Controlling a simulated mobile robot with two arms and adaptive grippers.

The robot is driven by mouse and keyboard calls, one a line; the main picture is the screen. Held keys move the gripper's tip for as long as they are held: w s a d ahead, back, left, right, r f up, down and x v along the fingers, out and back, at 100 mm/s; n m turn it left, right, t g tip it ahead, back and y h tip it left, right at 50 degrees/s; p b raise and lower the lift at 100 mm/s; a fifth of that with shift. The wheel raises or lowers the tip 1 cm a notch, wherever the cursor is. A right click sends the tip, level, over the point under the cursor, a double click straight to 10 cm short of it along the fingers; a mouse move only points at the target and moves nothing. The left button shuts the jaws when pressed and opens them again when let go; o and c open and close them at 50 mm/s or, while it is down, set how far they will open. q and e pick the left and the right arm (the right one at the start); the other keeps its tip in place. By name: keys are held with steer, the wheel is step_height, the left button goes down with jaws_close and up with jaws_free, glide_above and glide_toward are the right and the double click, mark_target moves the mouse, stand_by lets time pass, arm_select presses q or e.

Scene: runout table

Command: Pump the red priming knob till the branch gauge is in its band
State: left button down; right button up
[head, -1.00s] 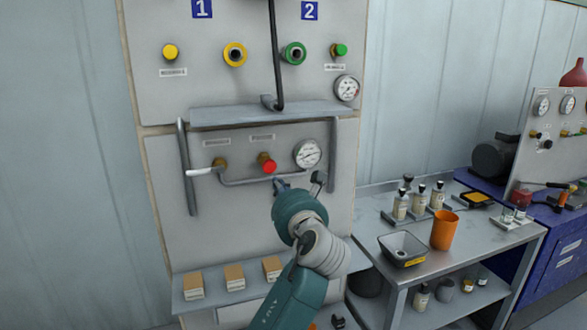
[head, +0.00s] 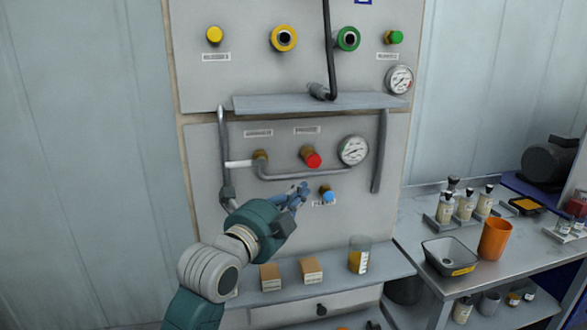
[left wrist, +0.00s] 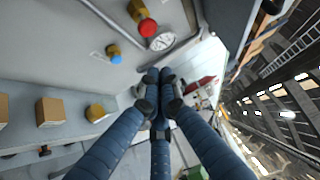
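The red knob (head: 312,158) sits on a brass stem in the lower panel; it also shows in the left wrist view (left wrist: 147,27). A round white gauge (head: 353,150) is just right of it, also in the left wrist view (left wrist: 161,42); its needle is too small to read surely. My left gripper (head: 302,188) is below the red knob and apart from it, left of a blue knob (head: 327,196). In the left wrist view its blue fingers (left wrist: 158,76) are together, with nothing seen between them. My right gripper is not in view.
A white-handled lever (head: 240,163) and a bent pipe lie left of the red knob. A shelf (head: 315,104) juts out above. Boxes (head: 312,270) and a beaker (head: 360,255) stand on a lower ledge. A side table (head: 410,230) with bottles and an orange cup is at right.

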mark_target(314, 161)
arm_select(q)
steer(key=shift+d+r, duration=0.1)
steer(key=shift+d, duration=0.05)
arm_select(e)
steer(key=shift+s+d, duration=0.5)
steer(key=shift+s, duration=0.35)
